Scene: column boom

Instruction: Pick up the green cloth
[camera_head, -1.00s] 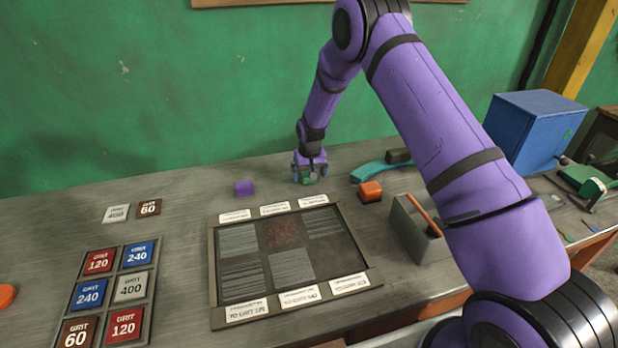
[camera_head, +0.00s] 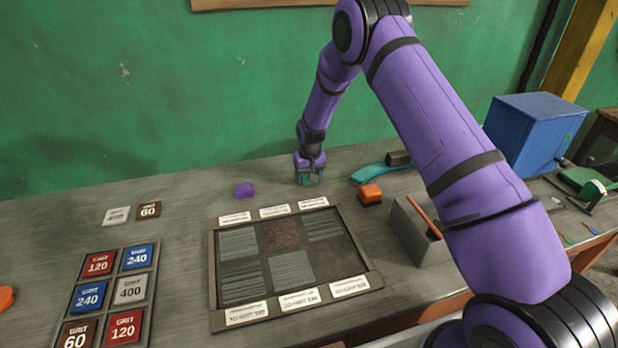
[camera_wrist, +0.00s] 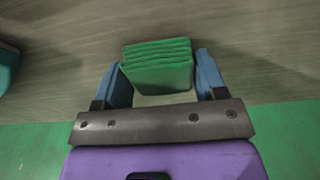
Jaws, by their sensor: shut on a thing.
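The green cloth (camera_wrist: 158,66) is a folded, layered block between the blue fingers of my gripper (camera_wrist: 163,82) in the wrist view. In the head view my gripper (camera_head: 309,180) is low at the bench top behind the framed panel, with the green cloth (camera_head: 312,178) showing at its fingertips. My gripper is shut on the cloth. The cloth is at or very near the bench surface; I cannot tell whether it touches.
A purple block (camera_head: 244,190) lies left of my gripper. The framed panel (camera_head: 212,270) is in front. A grey bin (camera_head: 412,238) stands further right. The green wall rises behind.

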